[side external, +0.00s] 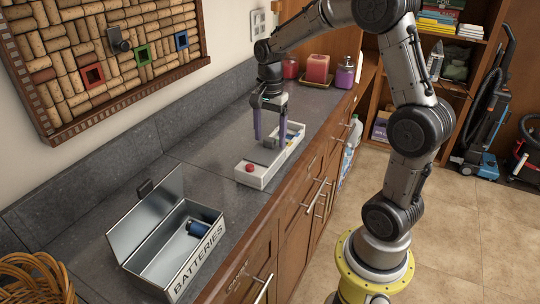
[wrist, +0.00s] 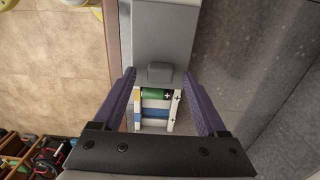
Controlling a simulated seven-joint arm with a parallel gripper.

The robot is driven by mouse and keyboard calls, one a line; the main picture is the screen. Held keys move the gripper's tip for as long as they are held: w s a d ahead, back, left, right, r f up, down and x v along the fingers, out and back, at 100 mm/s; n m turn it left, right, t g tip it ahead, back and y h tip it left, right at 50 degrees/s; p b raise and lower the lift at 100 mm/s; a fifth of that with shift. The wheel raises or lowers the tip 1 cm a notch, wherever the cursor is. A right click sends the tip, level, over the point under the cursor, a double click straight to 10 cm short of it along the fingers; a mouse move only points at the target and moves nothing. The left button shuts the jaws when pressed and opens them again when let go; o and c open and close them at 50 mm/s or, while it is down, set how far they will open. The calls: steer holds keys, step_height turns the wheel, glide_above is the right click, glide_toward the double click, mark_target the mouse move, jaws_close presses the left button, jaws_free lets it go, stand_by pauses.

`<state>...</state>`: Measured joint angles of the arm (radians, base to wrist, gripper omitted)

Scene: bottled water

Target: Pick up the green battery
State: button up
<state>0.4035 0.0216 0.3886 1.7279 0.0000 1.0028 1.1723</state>
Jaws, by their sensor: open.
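In the wrist view, the green battery (wrist: 157,93) lies crosswise in a white holder (wrist: 139,126), at the top of a short row with blue-and-white batteries (wrist: 155,117) below it. The holder is part of a long white tray (side external: 252,180) on the counter in the side view. There I cannot pick out the green battery; blue-marked batteries (side external: 292,135) show at the tray's far end. My gripper (side external: 269,142) is open, its purple fingers pointing down over the tray. In the wrist view my gripper (wrist: 159,73) has one finger either side of the row, with nothing visibly held.
A red round object (side external: 249,168) sits in the tray's near end. An open metal box (side external: 185,258) marked BATTERIES stands nearer on the counter, with a dark blue battery (side external: 198,229) inside. A wicker basket (side external: 35,280) is at the near left. Counter between tray and box is clear.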

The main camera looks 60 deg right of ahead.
jaws_close()
stand_by(0.4)
stand_by(1.0)
